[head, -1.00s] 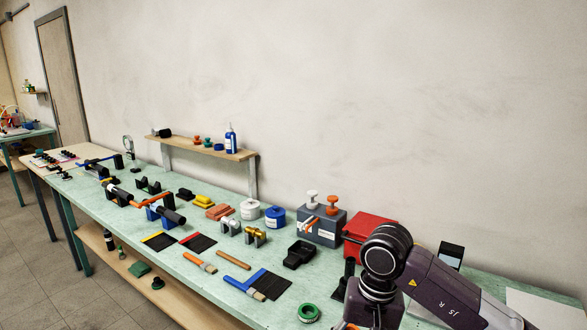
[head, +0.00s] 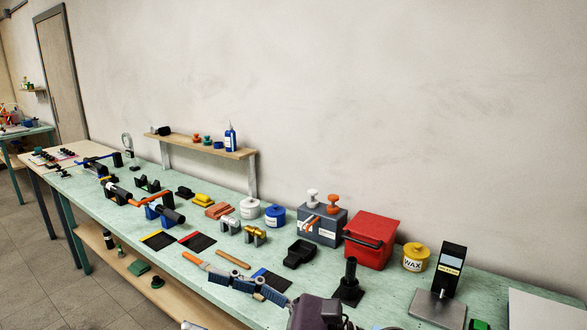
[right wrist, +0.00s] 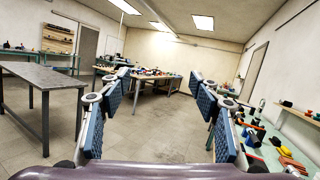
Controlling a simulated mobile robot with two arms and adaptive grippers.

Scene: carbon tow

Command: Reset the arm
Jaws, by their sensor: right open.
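My right gripper (head: 247,287) shows at the bottom of the head view, its blue-padded finger pointing left over the front of the green bench (head: 215,262). My purple wrist (head: 318,312) is at the bottom edge. In the right wrist view my right gripper (right wrist: 160,76) is open, its two fingers wide apart with nothing between them. That view looks along the open floor, with the bench at its right side. My left gripper is not in view.
Near my arm are a black stand (head: 349,287), a red bin (head: 371,239), a yellow wax pot (head: 415,257) and a black tray (head: 299,254). An orange-handled brush (head: 197,262) lies by the finger.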

